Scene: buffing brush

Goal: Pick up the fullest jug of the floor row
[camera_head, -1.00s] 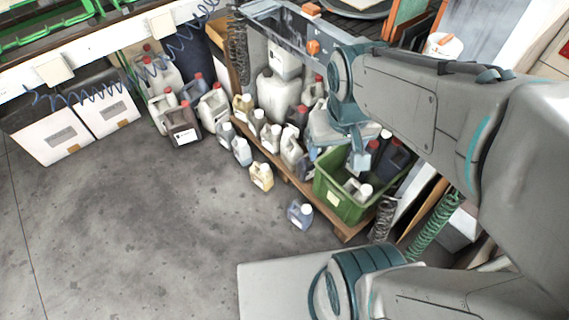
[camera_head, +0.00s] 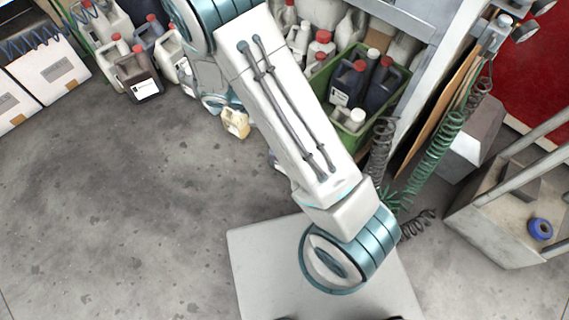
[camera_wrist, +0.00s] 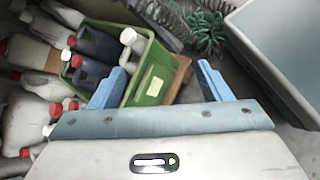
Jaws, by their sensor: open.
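I cannot tell the fill levels. My gripper (camera_wrist: 162,67) is open and empty in the wrist view, its blue fingers apart in front of the green crate. In the head view my arm hides most of the gripper.
The green crate (camera_head: 378,122) holds dark jugs with red caps and a pale jug; its wall also shows in the wrist view (camera_wrist: 153,88). Coiled hoses and a metal frame stand right of it. More jugs and white boxes (camera_head: 47,70) are at left. Open floor lies left.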

